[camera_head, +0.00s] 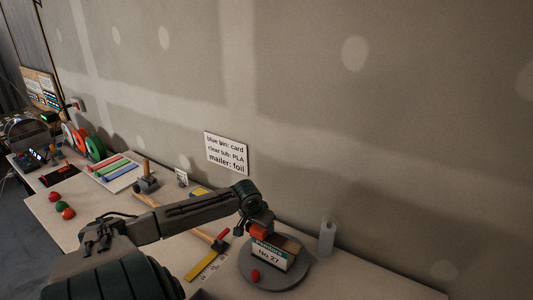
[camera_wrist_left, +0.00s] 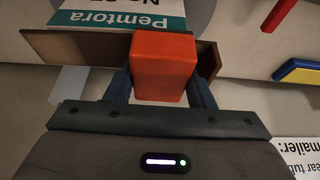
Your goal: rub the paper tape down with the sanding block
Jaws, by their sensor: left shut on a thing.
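A small carton (camera_head: 272,257) with a teal and white label reading "Pemtora No 27" stands on a grey round turntable (camera_head: 290,281). Its label (camera_wrist_left: 125,18) shows upside down in the left wrist view, with brown cardboard (camera_wrist_left: 80,47) beside it. My left gripper (camera_head: 258,229) is shut on an orange block, apparently the sanding block (camera_wrist_left: 165,65). It holds the block at the carton's brown top, on the wall side. Whether the block touches the carton I cannot tell. The paper tape cannot be made out from the brown cardboard. My right gripper is out of view.
A red round piece (camera_head: 255,275) lies on the turntable's front. A grey cylinder (camera_head: 327,238) stands at its right. A yellow strip (camera_head: 203,265) and a hammer-like tool (camera_head: 219,240) lie left. The wall sign (camera_head: 226,153) is behind. The bench at right is clear.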

